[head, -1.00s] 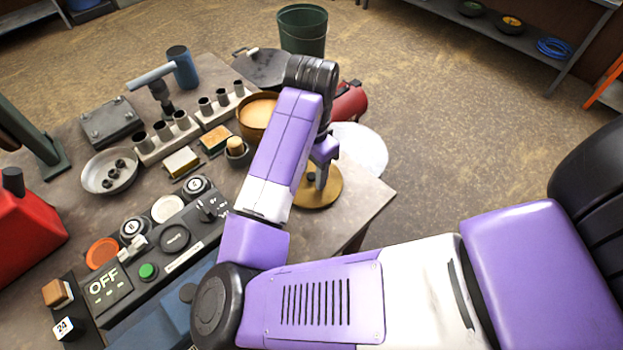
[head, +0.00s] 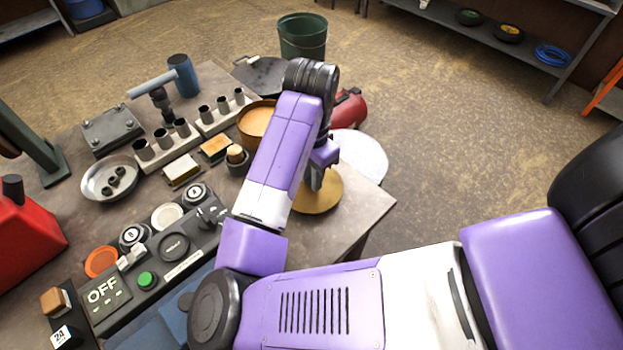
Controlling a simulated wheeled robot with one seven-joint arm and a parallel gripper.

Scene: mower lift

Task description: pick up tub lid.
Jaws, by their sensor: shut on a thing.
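The tub lid (head: 325,203) is a flat golden-brown disc near the right corner of the workbench. My gripper (head: 316,184) reaches down over the middle of the lid and is shut on it; the fingertips and the lid's grip point are small and partly hidden by my wrist. I cannot tell whether the lid is clear of the bench. An open brown tub (head: 246,128) with tan contents stands to the left of my forearm, partly covered by it.
A pale round surface (head: 362,155) lies just beyond the lid, and a red cylinder (head: 349,108) is behind my wrist. A green bin (head: 302,38) stands at the back. Sockets, blocks and a control panel (head: 165,250) crowd the bench to the left. The bench corner (head: 370,196) is bare.

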